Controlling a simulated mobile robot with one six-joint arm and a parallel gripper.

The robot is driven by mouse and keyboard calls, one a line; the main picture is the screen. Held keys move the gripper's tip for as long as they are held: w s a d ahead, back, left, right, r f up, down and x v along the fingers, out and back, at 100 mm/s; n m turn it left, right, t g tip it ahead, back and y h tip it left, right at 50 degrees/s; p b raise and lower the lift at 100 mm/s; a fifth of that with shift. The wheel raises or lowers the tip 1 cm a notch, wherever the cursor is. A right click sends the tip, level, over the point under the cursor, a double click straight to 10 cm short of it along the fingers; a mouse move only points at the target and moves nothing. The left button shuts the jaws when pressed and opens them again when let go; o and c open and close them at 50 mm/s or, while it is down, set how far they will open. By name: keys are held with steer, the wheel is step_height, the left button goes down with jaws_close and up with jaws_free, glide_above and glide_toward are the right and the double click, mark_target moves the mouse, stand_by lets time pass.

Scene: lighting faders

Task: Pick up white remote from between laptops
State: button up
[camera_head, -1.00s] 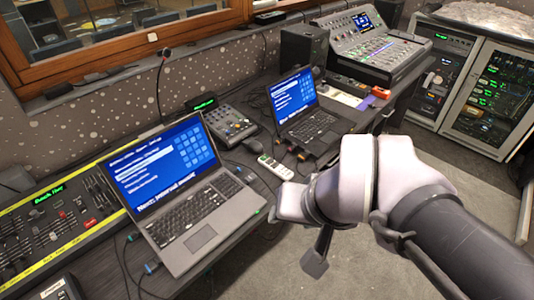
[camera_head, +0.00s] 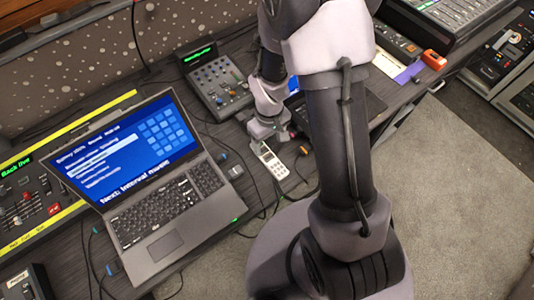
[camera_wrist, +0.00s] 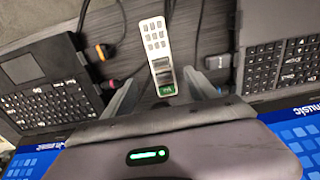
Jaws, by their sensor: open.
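The white remote (camera_head: 273,161) lies on the dark desk between two laptops. In the wrist view the remote (camera_wrist: 158,50) runs lengthwise away from me, its dark, green-edged end nearest my gripper. My gripper (camera_head: 266,130) is low over the desk at the remote's far end in the head view. In the wrist view my gripper (camera_wrist: 163,92) is open, with one finger on each side of the remote's near end. Whether the fingers touch it cannot be told. One laptop (camera_head: 165,230) stands open at left; the other laptop (camera_head: 362,105) is mostly hidden behind my arm.
Cables (camera_wrist: 105,42) run on the desk beside the remote. A small mixer (camera_head: 216,85) stands behind it. A fader console (camera_head: 30,205) is at far left, and an orange item (camera_head: 433,60) lies at upper right. Laptops flank my gripper closely in the wrist view.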

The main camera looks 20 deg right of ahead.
mark_target(268, 156)
step_height(268, 156, down, 8)
steer(key=b, duration=0.3)
steer(key=shift+s+a, duration=0.15)
steer(key=shift+r, duration=0.2)
jaws_close()
steer(key=shift+r, duration=0.15)
